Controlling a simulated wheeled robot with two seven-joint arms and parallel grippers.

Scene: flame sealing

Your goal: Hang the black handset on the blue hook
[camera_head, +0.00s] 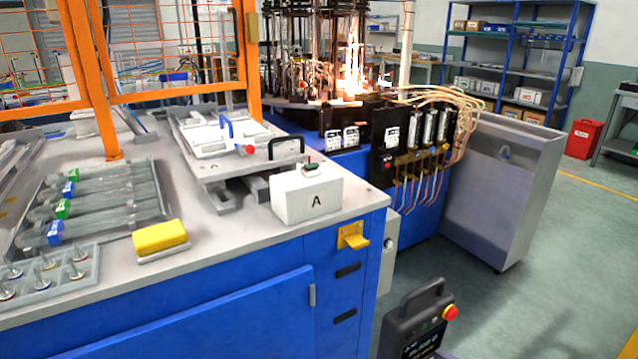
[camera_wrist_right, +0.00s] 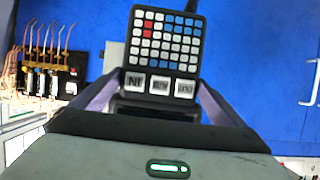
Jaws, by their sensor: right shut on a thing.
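The black handset (camera_head: 408,322) is upright at the bottom of the head view, with a handle on top and a red button at its upper right. In the right wrist view the handset's keypad face (camera_wrist_right: 165,40) is towards the camera. My right gripper (camera_wrist_right: 155,98) is shut on the handset's lower part, a finger on each side. The handset is apart from the blue cabinet. My left gripper is out of view.
A yellow hook (camera_head: 352,236) sticks out from the corner of the blue cabinet (camera_head: 220,318). A white box marked A (camera_head: 300,200) stands above it. Flames and hoses (camera_head: 435,100) are behind. Open floor (camera_head: 545,250) lies at right.

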